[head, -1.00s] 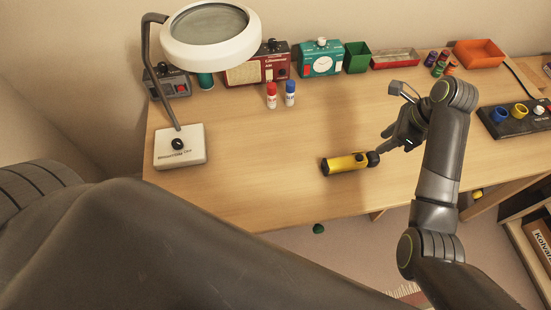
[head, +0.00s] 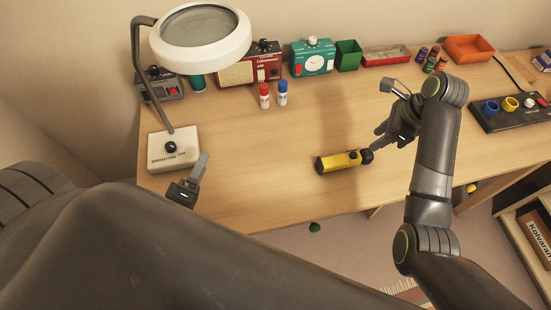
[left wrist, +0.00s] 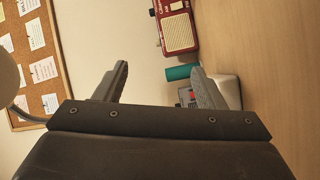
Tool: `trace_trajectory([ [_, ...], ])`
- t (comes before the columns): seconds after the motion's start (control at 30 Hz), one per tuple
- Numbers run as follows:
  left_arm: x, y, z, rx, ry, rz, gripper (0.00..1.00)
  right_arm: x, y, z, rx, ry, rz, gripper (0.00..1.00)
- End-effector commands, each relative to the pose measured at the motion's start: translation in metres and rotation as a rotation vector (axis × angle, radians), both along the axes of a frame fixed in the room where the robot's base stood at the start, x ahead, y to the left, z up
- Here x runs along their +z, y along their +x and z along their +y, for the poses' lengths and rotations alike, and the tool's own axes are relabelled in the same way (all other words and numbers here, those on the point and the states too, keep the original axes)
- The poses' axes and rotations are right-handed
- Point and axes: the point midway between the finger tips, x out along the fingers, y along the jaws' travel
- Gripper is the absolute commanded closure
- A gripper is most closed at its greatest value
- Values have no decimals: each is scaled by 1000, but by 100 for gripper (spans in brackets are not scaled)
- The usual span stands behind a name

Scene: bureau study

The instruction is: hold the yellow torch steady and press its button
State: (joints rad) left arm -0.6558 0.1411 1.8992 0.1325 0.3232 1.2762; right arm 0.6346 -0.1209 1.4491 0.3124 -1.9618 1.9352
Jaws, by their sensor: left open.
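The yellow torch (head: 338,161) lies on its side on the desk, near the front edge. Its black head (head: 366,156) points right, and a small dark spot shows on top of its body. My right gripper (head: 377,138) is just right of the torch's head, fingers low and pointing left. Whether it touches the torch, and how far its jaws are apart, I cannot tell. My left gripper (head: 195,177) is over the desk's left front, well left of the torch. In the left wrist view its fingers (left wrist: 158,80) are apart with nothing between them.
A magnifier lamp's white base (head: 174,149) stands close behind my left gripper. A radio (head: 250,66), teal timer (head: 312,59) and trays line the back. The desk (head: 240,150) is clear between my left gripper and the torch.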

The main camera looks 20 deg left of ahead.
Motion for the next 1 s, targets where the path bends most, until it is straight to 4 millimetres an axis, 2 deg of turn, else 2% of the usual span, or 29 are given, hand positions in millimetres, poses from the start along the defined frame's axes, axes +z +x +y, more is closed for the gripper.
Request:
trace_trajectory([
  [0.1, 6, 22, 0, -4, 167, -6, 36, 0, 0, 0, 0, 0, 0, 64],
  [0.37, 24, 66, -3, -1, 579, -26, 36, 0, 0, 0, 0, 0, 0, 64],
  [0.6, 52, 101, -13, 30, 1063, -86, 36, 0, 0, 0, 0, 0, 0, 64],
  [0.8, 84, 120, -34, 109, 1621, -212, 36, 0, 0, 0, 0, 0, 0, 64],
  [1.0, 103, 122, -65, 202, 2103, -376, 36, 0, 0, 0, 0, 0, 0, 64],
])
